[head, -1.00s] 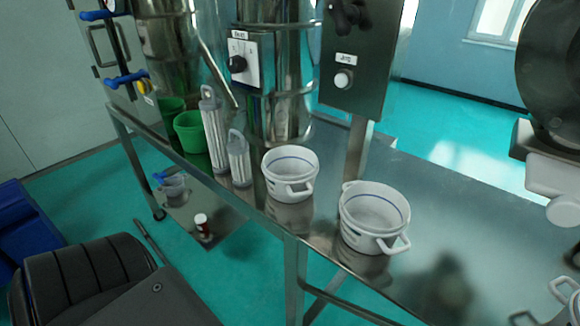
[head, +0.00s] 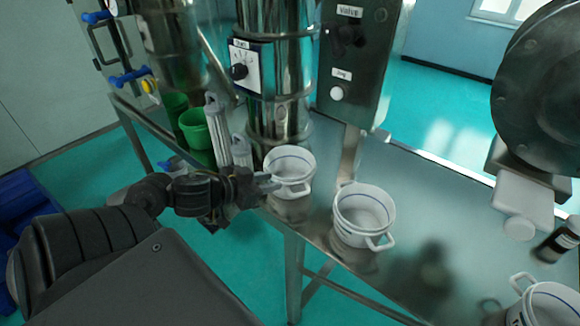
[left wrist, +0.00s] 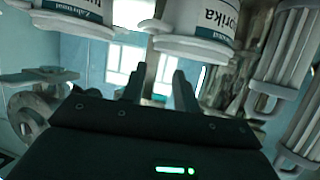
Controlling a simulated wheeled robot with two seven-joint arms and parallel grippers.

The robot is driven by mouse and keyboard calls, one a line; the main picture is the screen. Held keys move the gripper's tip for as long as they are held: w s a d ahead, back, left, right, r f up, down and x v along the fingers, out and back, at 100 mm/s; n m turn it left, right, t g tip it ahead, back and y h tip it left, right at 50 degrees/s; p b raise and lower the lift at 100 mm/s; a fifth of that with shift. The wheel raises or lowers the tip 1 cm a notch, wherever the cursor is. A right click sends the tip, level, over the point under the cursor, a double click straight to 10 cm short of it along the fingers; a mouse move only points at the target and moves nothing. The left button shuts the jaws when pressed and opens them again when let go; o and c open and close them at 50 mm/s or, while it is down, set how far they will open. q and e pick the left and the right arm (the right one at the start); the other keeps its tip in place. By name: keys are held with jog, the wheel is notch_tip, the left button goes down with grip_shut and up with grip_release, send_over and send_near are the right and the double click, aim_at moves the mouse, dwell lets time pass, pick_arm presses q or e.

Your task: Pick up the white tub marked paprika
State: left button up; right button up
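The white tub marked paprika (head: 291,163) stands upright on the steel table, with a blue line inside its rim and a handle. In the left wrist view the paprika tub (left wrist: 205,20) shows part of its label, ending in "prika", at the top. My left gripper (head: 272,183) is at the tub's left front side in the head view. Its two fingers (left wrist: 160,88) are apart with nothing between them. Whether a fingertip touches the tub, I cannot tell. My right gripper is not in view.
A similar white tub (head: 364,214) stands to the right, and another (head: 548,303) at the lower right. Steel machine columns (head: 275,80) rise behind.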

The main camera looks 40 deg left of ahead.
pick_arm(q)
jog(key=b+x, duration=0.2)
jog(key=x, duration=0.3)
jog(key=shift+w+d, duration=0.2)
jog(key=shift+w, duration=0.05)
jog(key=x, duration=0.5)
jog(key=shift+w+d, duration=0.1)
jog(key=shift+w, duration=0.05)
jog(key=shift+c, duration=0.5)
grip_shut()
